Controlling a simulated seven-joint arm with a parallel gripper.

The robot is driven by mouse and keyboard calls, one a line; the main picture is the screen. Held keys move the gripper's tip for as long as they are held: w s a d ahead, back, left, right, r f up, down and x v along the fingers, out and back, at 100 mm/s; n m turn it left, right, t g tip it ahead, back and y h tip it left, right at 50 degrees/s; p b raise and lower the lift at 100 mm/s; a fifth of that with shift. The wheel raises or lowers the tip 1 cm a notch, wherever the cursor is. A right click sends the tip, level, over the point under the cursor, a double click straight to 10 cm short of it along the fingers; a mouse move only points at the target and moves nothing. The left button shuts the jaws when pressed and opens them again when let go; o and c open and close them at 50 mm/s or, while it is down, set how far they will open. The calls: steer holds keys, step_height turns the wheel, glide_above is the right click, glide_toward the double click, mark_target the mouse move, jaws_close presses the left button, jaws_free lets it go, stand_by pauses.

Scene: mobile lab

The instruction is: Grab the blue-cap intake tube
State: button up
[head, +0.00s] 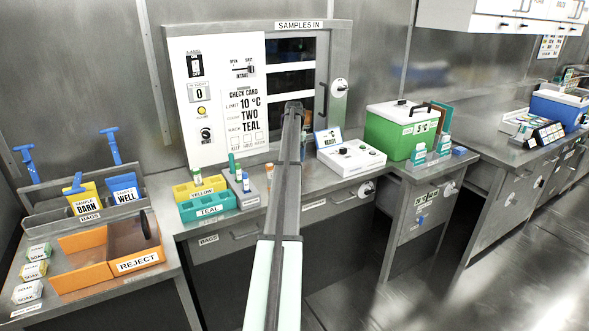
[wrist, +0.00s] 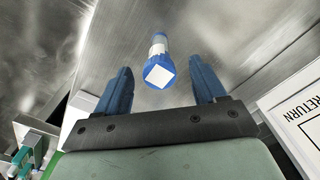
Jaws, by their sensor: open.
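In the wrist view a tube with a blue cap (wrist: 159,72) has a white square on the cap and a pale label on its body. The cap faces the camera, in line with the gap between my fingers. My gripper (wrist: 160,66) is open, with one blue finger on each side of that gap and no visible contact with the tube. In the head view my arm hides the gripper.
The yellow rack (head: 201,188) stands behind the teal one. The intake panel (head: 216,100) rises behind them. A white control box (head: 351,158) and a green cooler (head: 393,135) stand to the right. An orange reject bin (head: 137,262) is at left. A RETURN card (wrist: 300,115) lies at the wrist view's right.

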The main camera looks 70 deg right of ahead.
step_height(320, 180, down, 5)
steer(key=shift+d+r, duration=0.1)
steer(key=shift+d, duration=0.05)
steer(key=shift+c, duration=0.2)
steer(key=c, duration=1.1)
steer(key=shift+r, duration=0.1)
